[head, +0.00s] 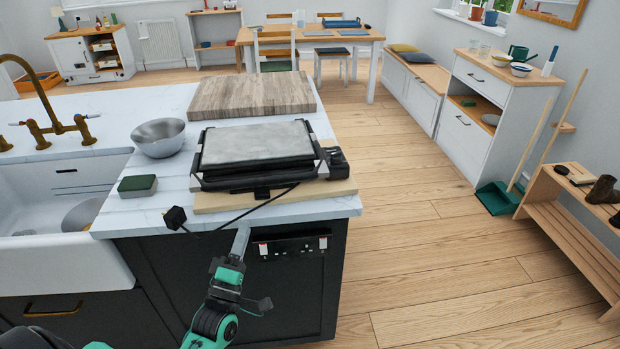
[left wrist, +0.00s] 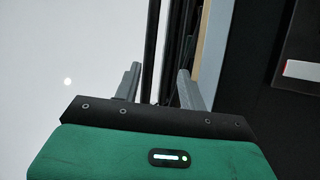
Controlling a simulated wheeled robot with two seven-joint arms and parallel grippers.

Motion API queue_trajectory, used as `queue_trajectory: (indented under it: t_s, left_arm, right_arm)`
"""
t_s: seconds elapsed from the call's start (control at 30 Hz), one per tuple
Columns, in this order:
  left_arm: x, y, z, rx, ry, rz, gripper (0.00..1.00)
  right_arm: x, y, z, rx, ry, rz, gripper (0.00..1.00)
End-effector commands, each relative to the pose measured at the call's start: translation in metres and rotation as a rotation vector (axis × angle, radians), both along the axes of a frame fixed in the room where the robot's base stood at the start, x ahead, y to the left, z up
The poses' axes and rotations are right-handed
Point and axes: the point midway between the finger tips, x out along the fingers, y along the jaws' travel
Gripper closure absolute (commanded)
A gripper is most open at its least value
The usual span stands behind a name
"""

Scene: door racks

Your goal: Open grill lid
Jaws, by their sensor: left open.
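The grill (head: 257,143) has a flat grey lid and a black body. It sits on a wooden board (head: 330,192) near the front edge of the marble worktop, and its lid is down. My left gripper (head: 242,238) is in front of the island cabinet, just below the worktop edge and the grill's front. In the left wrist view its two grey fingers (left wrist: 158,88) are apart, with dark bars visible between and beyond them. I cannot tell whether the fingers touch anything. My right gripper is not in view.
A socket panel (head: 293,246) is on the cabinet front. A metal bowl (head: 159,138), a green sponge (head: 137,186) and a large cutting board (head: 252,96) surround the grill.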

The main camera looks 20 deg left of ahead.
Motion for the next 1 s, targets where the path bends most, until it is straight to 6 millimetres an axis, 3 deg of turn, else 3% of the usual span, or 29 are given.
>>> queue_trajectory:
  t_s: [0.13,0.27,0.7,1.0]
  left_arm:
    - [-0.002,0.002,0.017,-0.020,-0.045,-0.009,0.59]
    - [0.009,0.003,0.025,-0.021,-0.045,-0.008,0.59]
    - [0.076,0.013,0.065,-0.020,-0.043,-0.008,0.59]
    - [0.108,0.017,0.082,-0.019,-0.041,-0.008,0.59]
  right_arm:
    - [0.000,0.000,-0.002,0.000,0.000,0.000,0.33]
    - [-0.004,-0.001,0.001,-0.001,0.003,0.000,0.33]
    - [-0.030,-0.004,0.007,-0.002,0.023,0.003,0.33]
    - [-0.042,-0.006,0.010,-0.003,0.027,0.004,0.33]
